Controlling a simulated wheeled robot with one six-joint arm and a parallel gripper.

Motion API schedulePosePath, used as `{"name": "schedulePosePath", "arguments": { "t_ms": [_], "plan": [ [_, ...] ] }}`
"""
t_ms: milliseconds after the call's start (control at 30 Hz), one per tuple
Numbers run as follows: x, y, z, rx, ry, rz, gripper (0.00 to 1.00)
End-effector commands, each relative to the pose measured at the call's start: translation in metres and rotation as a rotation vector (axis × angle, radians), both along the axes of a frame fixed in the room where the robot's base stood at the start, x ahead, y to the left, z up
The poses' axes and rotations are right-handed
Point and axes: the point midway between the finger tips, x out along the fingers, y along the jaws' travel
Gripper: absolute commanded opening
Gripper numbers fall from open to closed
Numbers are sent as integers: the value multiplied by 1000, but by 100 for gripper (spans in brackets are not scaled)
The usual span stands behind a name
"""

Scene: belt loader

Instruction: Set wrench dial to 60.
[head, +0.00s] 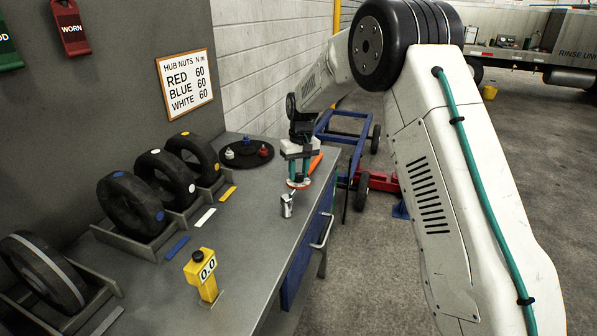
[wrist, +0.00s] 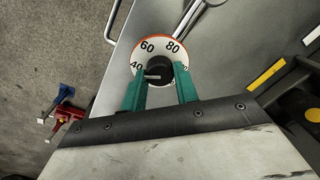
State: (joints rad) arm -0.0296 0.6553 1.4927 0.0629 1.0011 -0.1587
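The wrench dial (wrist: 148,57) is a white disc with an orange rim and a black knob (wrist: 162,70) at its centre. The numbers 40, 60 and 80 are readable; others are hidden by my fingers. A small light bar on the knob points left, near the 40 side. My gripper (wrist: 160,74) has its two teal fingers on either side of the knob; whether they press on it is unclear. In the head view my gripper (head: 298,182) is down over the dial, by the orange wrench handle (head: 315,163) and a silver socket end (head: 287,205).
The bench (head: 240,240) holds a yellow tester reading 0.0 (head: 203,274), wheels in racks (head: 131,206) and a black tray of coloured nuts (head: 246,153). A wall sign (head: 186,84) lists red, blue and white at 60. A blue cart (head: 345,135) stands beyond the bench.

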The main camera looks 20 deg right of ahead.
Motion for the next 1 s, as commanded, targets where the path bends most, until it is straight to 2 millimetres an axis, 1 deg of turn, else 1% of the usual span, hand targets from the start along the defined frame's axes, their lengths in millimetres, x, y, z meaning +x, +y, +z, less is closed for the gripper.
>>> {"name": "schedulePosePath", "arguments": {
  "t_ms": [267,467,667,1000],
  "plan": [
    [0,0,0,-2,1,-23,7],
    [0,0,1,-11,4,-111,7],
    [0,1,1,-27,10,-267,7],
    [0,1,1,-59,23,-587,7]
  ]
}}
